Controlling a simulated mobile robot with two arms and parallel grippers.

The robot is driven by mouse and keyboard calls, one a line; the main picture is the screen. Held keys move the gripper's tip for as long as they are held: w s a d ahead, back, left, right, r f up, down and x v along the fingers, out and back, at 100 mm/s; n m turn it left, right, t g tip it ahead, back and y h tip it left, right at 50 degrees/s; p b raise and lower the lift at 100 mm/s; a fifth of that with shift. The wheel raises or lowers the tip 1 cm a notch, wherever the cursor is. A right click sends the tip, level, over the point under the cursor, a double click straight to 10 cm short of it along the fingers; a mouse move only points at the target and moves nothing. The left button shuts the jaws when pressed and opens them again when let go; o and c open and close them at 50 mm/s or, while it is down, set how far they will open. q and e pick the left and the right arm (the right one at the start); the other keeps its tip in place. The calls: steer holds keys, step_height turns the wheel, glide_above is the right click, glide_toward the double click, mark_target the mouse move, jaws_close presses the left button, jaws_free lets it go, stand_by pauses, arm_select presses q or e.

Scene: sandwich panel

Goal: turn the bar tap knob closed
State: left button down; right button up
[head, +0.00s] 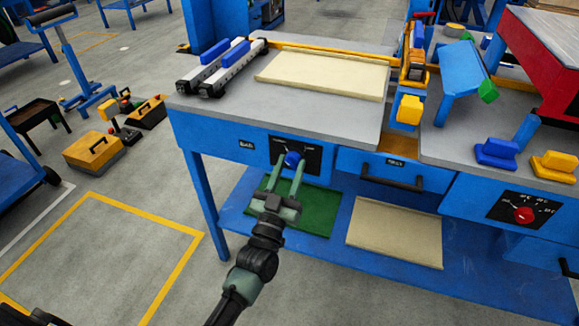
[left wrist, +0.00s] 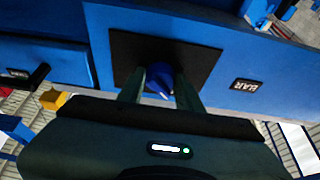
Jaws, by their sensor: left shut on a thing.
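The bar tap knob (head: 291,159) is a blue knob on a black plate (head: 311,157) on the front of the blue bench, beside a small BAR label (head: 246,145). My left gripper (head: 286,182) reaches up from below, with its fingers shut on the knob. In the left wrist view the knob (left wrist: 157,80) sits between the two finger ends, its pointed part toward the gripper. The fingers hide part of the knob and of the plate's lower area. My right gripper is not in view.
A drawer with a dark handle (head: 391,182) is right of the plate. A red knob (head: 524,215) is on another black plate at the far right. Cream panels lie on the bench top (head: 322,76) and lower shelf (head: 394,232). The floor in front is clear.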

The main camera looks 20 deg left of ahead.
arm_select(q)
steer(key=shift+f, duration=0.1)
stand_by(0.3)
steer(key=c, duration=0.9)
jaws_free()
steer(key=shift+c, duration=0.2)
steer(key=v, duration=0.7)
steer(key=shift+s, duration=0.35)
steer(key=shift+f, duration=0.15)
